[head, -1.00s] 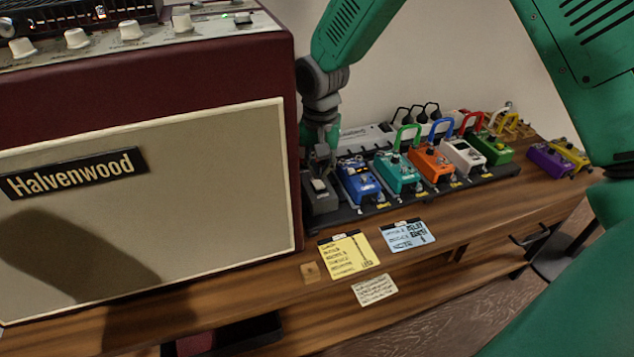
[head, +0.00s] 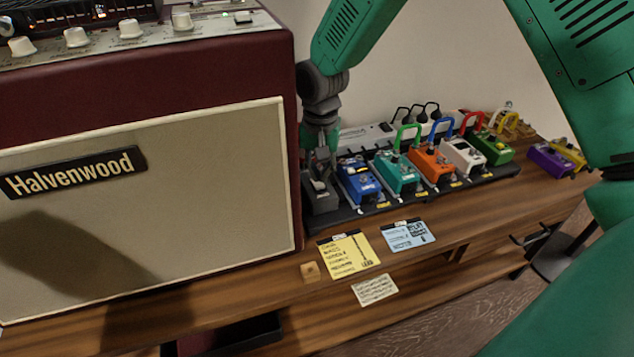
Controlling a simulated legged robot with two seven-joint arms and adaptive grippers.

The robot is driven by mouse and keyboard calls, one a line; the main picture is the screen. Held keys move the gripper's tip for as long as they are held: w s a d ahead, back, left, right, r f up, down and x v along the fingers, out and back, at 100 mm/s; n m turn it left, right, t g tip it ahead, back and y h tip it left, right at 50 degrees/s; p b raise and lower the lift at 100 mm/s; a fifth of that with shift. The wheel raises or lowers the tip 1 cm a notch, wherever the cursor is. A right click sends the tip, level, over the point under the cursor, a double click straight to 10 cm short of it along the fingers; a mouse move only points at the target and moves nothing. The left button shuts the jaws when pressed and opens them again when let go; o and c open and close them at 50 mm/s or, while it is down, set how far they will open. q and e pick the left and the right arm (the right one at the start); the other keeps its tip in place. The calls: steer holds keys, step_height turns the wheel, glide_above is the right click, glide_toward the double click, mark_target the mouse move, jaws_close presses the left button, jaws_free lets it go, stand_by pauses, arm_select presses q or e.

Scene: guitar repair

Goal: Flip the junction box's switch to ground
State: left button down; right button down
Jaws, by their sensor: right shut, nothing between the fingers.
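A dark grey box (head: 319,199), which I take to be the junction box, stands at the left end of the pedalboard, beside the amplifier. My right gripper (head: 319,178) is shut and empty, pointing down at the top of this box. Its fingertips are at or very near the small switch area; I cannot tell whether they touch it. The switch itself is mostly hidden by the fingers, so its position cannot be read. My left gripper is not in view.
A maroon amplifier (head: 150,170) stands close on the left of the box. A blue pedal (head: 358,182) sits close on its right, with several more pedals along the board. Paper notes (head: 349,255) lie in front on the wooden bench.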

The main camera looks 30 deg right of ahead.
mark_target(320, 185)
steer(key=shift+f, duration=1.1)
stand_by(0.4)
step_height(320, 185, up, 7)
steer(key=p, duration=0.7)
steer(key=shift+r+p, duration=0.1)
steer(key=shift+p, duration=0.2)
steer(key=shift+f, duration=0.2)
steer(key=s+a+f+n, duration=0.1)
steer(key=s+f, duration=0.2)
steer(key=s, duration=0.1)
steer(key=s+a+f+n+p, duration=0.1)
steer(key=s+f, duration=0.3)
steer(key=s+a+f+n+p, duration=0.1)
steer(key=s+f+n, duration=0.1)
steer(key=s+f, duration=0.1)
steer(key=shift+s+a+f, duration=0.1)
steer(key=shift+s, duration=0.35)
steer(key=shift+s+a+f, duration=0.1)
steer(key=shift+s, duration=0.3)
steer(key=s+f+n+p, duration=0.1)
steer(key=s+n, duration=0.4)
steer(key=s, duration=1.2)
steer(key=shift+s+f+t+p, duration=0.2)
steer(key=shift+f+t+p, duration=0.15)
steer(key=shift+f, duration=0.2)
